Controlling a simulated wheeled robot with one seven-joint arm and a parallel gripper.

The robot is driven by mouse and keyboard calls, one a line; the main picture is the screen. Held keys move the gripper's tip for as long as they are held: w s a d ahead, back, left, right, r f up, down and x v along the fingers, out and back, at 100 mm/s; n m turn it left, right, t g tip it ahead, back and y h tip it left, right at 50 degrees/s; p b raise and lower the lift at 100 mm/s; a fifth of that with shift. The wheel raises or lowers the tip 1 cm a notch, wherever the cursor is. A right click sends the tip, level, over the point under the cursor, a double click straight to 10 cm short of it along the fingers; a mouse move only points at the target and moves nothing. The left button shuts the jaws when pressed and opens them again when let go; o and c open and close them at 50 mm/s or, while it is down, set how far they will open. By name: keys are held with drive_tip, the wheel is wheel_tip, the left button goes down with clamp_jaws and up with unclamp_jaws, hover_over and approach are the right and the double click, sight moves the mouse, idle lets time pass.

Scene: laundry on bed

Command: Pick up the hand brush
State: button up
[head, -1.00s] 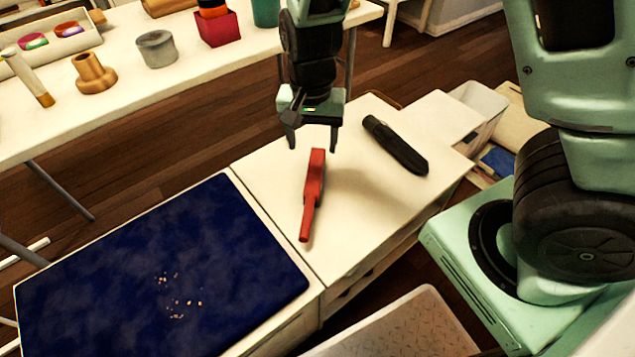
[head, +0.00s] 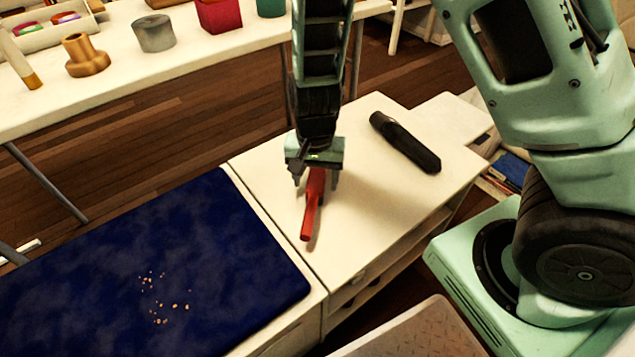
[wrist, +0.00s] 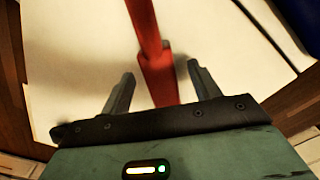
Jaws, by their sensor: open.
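The red hand brush (head: 311,209) lies on the white cabinet top, its narrow handle toward the front and its wider end partly hidden under my gripper in the head view. My gripper (head: 315,182) points down over the wider end. In the wrist view the brush (wrist: 158,75) runs between the two fingers of my gripper (wrist: 160,80), which are open with a gap on each side. The fingers do not visibly touch the brush.
A black cylindrical object (head: 405,142) lies on the cabinet top (head: 262,165) to the right. A dark blue surface with scattered crumbs (head: 165,300) adjoins it at the left. A white table (head: 110,70) with several items stands behind.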

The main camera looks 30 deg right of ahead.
sight(316, 182)
drive_tip(key=shift+f, duration=0.95)
drive_tip(key=shift+r, duration=0.1)
drive_tip(key=c, duration=1.2)
wheel_tip(316, 182, up, 10)
drive_tip(key=p, duration=0.5)
